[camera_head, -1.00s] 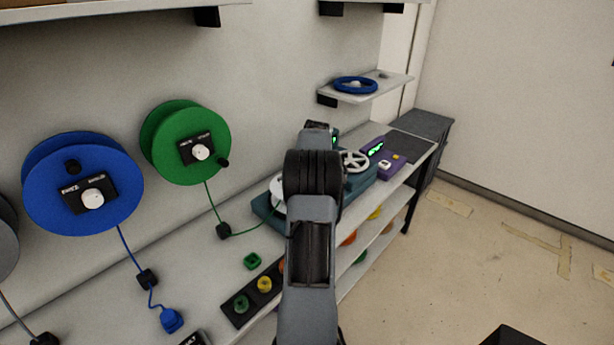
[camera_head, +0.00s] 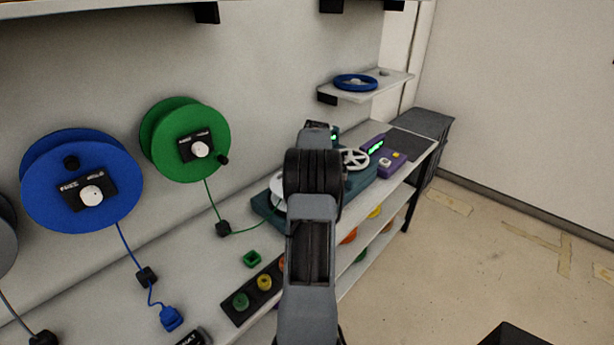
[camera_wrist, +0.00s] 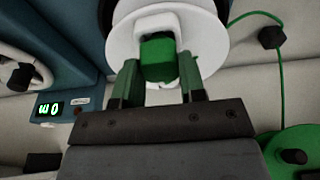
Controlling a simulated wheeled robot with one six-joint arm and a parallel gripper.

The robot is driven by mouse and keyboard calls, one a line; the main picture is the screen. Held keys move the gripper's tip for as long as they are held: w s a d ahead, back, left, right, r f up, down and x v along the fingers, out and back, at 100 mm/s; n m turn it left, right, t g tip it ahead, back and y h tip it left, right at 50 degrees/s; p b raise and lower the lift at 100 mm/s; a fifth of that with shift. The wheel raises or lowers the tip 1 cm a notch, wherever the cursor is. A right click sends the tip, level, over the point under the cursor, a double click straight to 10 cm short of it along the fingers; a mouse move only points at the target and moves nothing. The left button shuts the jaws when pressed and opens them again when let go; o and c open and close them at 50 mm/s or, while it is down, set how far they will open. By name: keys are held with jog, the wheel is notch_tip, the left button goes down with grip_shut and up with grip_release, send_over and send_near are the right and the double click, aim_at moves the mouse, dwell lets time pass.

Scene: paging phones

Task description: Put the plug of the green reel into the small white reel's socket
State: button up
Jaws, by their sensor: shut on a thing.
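The green reel (camera_head: 170,151) hangs on the wall in the head view. Its green cord runs down through a black block (camera_head: 223,229) and on to the right behind my arm. In the wrist view, my gripper (camera_wrist: 158,76) is shut on the green plug (camera_wrist: 158,60). The plug is up against the face of the small white reel (camera_wrist: 198,24). I cannot tell how deep it sits in the socket, which is hidden behind it. In the head view my arm hides the gripper and plug; only an edge of the white reel (camera_head: 277,189) shows.
A blue reel (camera_head: 85,220) hangs to the left, its blue plug (camera_head: 171,318) on the worktop. A teal machine (camera_head: 358,183) with a white handwheel and a purple device (camera_head: 386,163) stand behind my arm. A dark button strip (camera_head: 252,296) lies near the front edge.

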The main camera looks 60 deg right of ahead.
jog(key=shift+f, duration=0.1)
dwell(0.3)
jog(key=o, duration=1.3)
jog(key=shift+r+p, duration=3.4)
jog(key=shift+r, duration=1.1)
